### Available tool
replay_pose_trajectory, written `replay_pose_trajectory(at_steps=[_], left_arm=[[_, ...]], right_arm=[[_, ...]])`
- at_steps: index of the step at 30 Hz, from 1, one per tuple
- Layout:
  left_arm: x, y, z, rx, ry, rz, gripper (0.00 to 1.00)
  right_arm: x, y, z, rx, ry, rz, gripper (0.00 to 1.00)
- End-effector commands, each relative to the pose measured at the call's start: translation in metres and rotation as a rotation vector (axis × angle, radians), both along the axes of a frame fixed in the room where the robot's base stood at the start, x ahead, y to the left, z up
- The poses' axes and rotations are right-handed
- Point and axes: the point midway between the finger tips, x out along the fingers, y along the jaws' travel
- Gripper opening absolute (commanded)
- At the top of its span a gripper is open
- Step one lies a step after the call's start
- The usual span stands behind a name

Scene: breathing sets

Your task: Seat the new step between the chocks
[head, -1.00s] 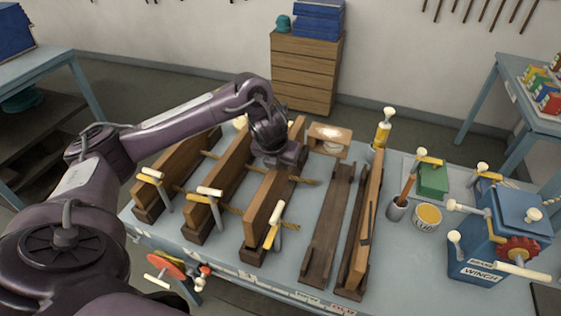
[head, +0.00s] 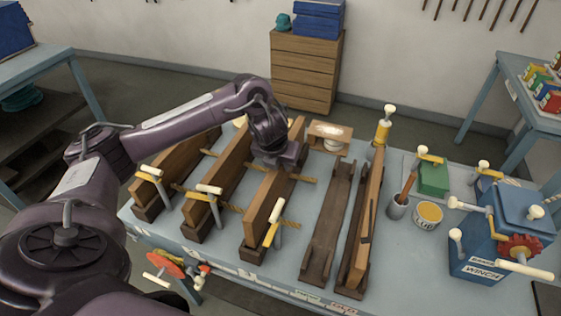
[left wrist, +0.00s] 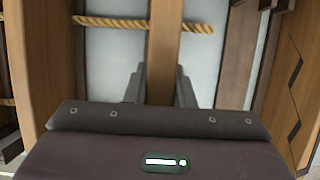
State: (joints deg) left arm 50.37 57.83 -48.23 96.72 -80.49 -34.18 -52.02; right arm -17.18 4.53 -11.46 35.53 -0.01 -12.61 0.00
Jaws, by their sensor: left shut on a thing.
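My left gripper (head: 278,165) points down over the third wooden step from the left and is shut on it. This step (head: 264,205) is a plain brown board on edge, above a dark block (head: 252,255) at its near end; I cannot tell whether it is fully down. In the left wrist view the step (left wrist: 162,70) runs between the two fingers (left wrist: 160,88). A rope (left wrist: 118,22) shows on both sides of it. Two similar steps (head: 218,180) (head: 180,165) stand to the left with dark blocks under them. My right gripper is out of view.
A long empty dark holder (head: 328,225) lies right of the held step. Beside it a board with a dark crack (head: 370,210) stands in another holder. Cream-handled yellow tools (head: 272,233) stand near the steps' front ends. A tin (head: 428,215) and blue winch (head: 500,240) are at right.

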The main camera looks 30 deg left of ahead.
Motion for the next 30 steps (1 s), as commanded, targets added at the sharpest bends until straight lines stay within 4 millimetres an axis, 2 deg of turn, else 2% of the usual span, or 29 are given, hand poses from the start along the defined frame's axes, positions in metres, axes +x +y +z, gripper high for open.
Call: replay_pose_trajectory(at_steps=[30], left_arm=[[0.001,0.000,-0.023,-0.001,-0.003,0.001,0.00]], right_arm=[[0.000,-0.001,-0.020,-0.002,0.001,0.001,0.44]])
